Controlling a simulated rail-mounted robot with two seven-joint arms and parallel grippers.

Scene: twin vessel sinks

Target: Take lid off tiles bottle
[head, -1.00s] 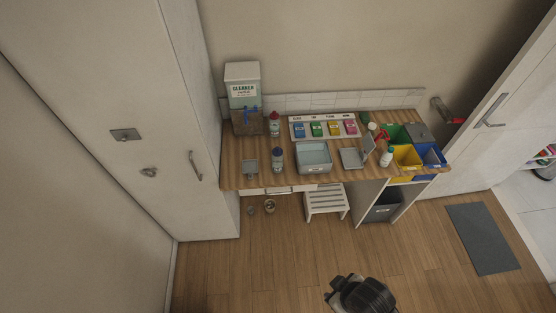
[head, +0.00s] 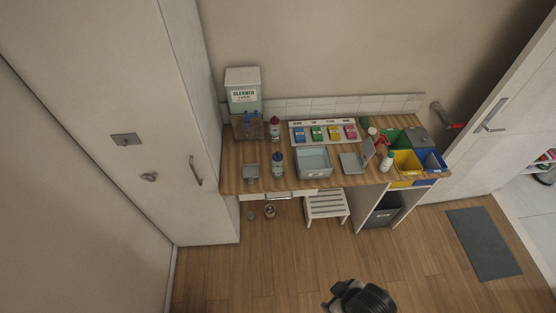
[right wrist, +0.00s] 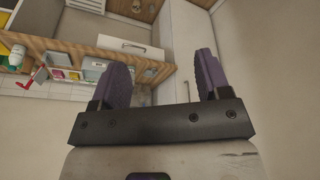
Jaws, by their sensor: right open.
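Three bottles stand on the wooden counter (head: 330,182) in the head view: a red-capped bottle (head: 274,131), a dark-blue-capped bottle (head: 277,168) at the front left, and a white bottle (head: 386,162) at the right. Their labels are too small to read, so I cannot tell which is the tiles bottle. All three appear upright and capped. My right gripper (head: 358,297) is a dark shape at the bottom edge, well short of the counter. In the right wrist view its two purple fingers (right wrist: 163,78) are wide apart with nothing between them. My left gripper is not in view.
A cleaner dispenser (head: 243,92) stands at the back left. A grey basin (head: 314,164), a dustpan-like grey item (head: 351,161), colored packets and several bins (head: 404,161) share the counter. A slatted stool (head: 327,205) stands below. The floor before it is mostly clear.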

